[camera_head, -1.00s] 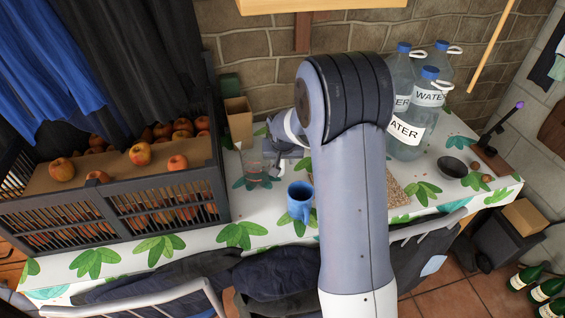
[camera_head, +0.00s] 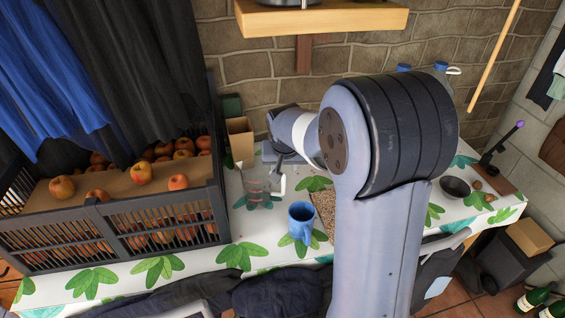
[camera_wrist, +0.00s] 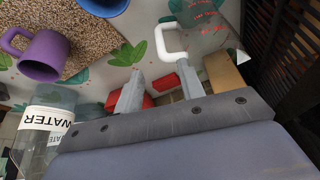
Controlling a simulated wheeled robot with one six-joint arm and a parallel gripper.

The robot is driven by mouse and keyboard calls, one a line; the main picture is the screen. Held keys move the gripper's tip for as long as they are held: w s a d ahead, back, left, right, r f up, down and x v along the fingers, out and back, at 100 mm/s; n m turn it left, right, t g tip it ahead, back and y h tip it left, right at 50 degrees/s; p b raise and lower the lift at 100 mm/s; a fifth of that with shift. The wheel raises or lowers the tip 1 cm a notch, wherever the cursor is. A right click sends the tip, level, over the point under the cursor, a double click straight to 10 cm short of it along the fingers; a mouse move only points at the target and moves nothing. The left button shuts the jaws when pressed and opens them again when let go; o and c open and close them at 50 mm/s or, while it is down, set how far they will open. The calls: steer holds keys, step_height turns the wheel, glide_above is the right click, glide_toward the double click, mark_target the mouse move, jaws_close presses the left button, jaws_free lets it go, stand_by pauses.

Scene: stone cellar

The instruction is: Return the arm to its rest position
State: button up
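My gripper (camera_wrist: 160,80) is open in the wrist view, its two grey fingers apart with nothing held between them. In the head view my arm reaches over the table, and its elbow hides much of the right side; the fingers are hard to make out there. A clear measuring jug (camera_head: 257,190) with a white handle stands near the gripper. In the wrist view the jug (camera_wrist: 205,22) has red marks, and its handle shows close to the right fingertip; I cannot tell whether they touch.
A blue mug (camera_head: 301,222) stands in front of the jug. A dark crate (camera_head: 150,216) of apples fills the left. A wooden shelf (camera_head: 320,18) hangs above. A purple mug (camera_wrist: 42,56) and a water bottle (camera_wrist: 40,135) show in the wrist view. A dark bowl (camera_head: 455,188) sits right.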

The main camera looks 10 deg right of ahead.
mark_target(283, 184)
steer(key=shift+f, duration=0.1)
steer(key=x, duration=1.2)
steer(key=shift+f, duration=0.15)
steer(key=shift+r+p, duration=0.2)
steer(key=shift+p, duration=0.15)
steer(key=shift+s, duration=0.1)
steer(key=shift+s, duration=0.1)
